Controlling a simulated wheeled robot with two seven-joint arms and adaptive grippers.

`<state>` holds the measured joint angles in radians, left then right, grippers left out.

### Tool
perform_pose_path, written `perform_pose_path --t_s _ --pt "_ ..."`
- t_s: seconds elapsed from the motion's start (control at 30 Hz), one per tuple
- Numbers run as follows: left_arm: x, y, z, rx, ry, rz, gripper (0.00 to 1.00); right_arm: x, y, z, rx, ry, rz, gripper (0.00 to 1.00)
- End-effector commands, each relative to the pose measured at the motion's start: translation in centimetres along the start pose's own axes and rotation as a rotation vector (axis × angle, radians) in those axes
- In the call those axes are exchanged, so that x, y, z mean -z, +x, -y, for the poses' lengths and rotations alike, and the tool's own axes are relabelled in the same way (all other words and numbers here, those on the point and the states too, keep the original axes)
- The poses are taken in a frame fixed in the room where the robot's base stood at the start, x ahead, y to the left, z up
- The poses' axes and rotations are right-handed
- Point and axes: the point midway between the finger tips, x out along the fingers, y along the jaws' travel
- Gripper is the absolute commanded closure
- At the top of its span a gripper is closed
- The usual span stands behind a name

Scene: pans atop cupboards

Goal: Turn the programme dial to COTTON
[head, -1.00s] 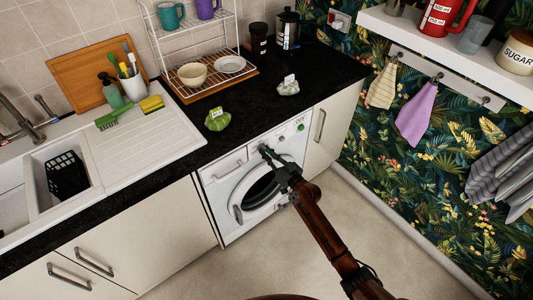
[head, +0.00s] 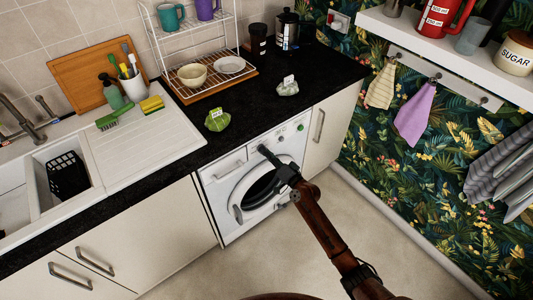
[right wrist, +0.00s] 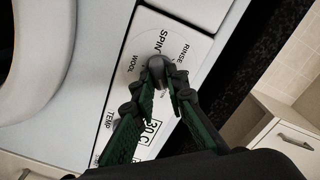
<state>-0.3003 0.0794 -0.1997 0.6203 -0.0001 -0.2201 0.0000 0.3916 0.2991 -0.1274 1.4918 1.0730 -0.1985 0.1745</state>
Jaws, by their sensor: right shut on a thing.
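The programme dial (right wrist: 158,65) is a round knob on the front panel of the white washing machine (head: 226,197). The words SPIN, RINSE and WOOL show around it in the right wrist view; I cannot read COTTON there. My right gripper (right wrist: 166,74) is shut on the dial knob, its fingertips on either side of it and hiding part of the dial and labels. In the head view the right gripper (head: 265,151) reaches the panel and covers the dial. The dial's pointer cannot be made out. My left gripper is not in view.
A 30 C label (right wrist: 148,133) and the word TEMP lie beside the dial. The black worktop (head: 262,115) overhangs above. The floor in front is clear.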

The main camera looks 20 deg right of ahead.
Motion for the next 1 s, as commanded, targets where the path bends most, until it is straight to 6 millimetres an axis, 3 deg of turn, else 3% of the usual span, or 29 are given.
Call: perform_pose_path --t_s 0.67,0.7,0.9,1.0 --pt "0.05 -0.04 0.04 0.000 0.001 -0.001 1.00 -0.15 -0.07 -0.20 -0.003 0.057 0.002 1.00" --pt "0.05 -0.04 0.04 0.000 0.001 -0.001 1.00 -0.15 -0.07 -0.20 -0.003 0.057 0.002 0.84" --pt "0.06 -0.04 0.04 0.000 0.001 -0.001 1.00 -0.11 -0.02 -0.11 -0.001 0.056 0.002 0.71" --pt "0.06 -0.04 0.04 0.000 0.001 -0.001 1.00 -0.10 0.00 -0.07 -0.001 0.056 0.001 0.70"
